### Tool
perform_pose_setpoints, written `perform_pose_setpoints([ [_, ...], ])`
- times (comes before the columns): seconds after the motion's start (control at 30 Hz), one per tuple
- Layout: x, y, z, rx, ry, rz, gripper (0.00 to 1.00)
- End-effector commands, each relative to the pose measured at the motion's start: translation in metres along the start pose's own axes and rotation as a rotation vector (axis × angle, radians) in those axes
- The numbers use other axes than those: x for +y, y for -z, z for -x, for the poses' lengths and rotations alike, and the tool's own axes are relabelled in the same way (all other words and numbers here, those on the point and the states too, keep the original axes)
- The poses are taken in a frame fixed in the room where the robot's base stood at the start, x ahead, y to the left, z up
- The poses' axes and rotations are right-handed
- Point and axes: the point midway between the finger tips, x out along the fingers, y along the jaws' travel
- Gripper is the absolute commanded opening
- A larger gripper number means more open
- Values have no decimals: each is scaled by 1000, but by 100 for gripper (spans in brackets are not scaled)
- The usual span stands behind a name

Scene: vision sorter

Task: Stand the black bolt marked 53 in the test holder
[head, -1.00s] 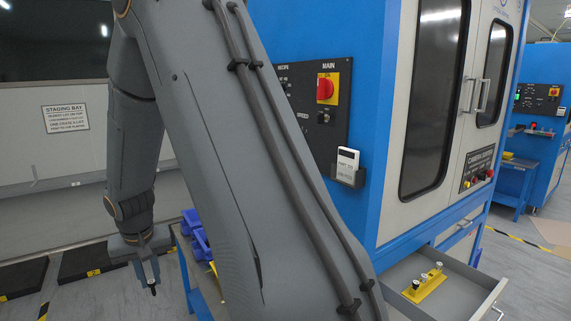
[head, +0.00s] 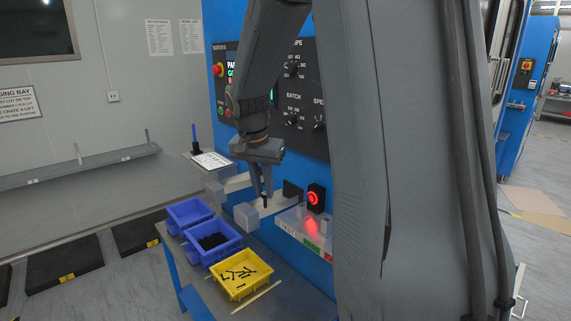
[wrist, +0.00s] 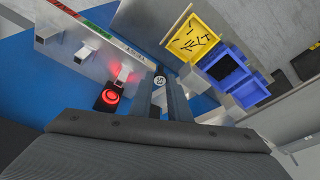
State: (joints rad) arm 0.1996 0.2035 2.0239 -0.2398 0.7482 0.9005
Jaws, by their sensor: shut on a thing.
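My gripper (head: 265,194) is shut on a black bolt (head: 265,204), which hangs below the fingertips in the head view. In the wrist view the bolt's pale round head (wrist: 158,80), marked 53, sits between my gripper's fingers (wrist: 158,92). The bolt is in the air, in front of the blue machine. To its right is a pale shelf (head: 287,229) with a lettered front and a red and green strip. Small grey blocks stand on this shelf, one (wrist: 123,73) lit red. I cannot tell for sure which block is the test holder.
A round red lamp (head: 315,198) glows above the shelf. A yellow bin (head: 232,290) with several black bolts and two blue bins (head: 190,211) stand on a blue table below. A grey block (head: 246,217) juts out left of the bolt. A clipboard (head: 211,161) is behind.

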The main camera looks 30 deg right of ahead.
Motion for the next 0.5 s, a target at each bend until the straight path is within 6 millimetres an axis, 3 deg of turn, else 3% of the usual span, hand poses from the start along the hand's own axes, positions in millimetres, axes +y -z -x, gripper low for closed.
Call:
perform_pose_setpoints([
  [0.03,15,9,15,5,-12,-56,0],
  [0.2,46,23,42,8,-45,-188,0],
  [0.5,59,32,44,7,-58,-231,0],
])
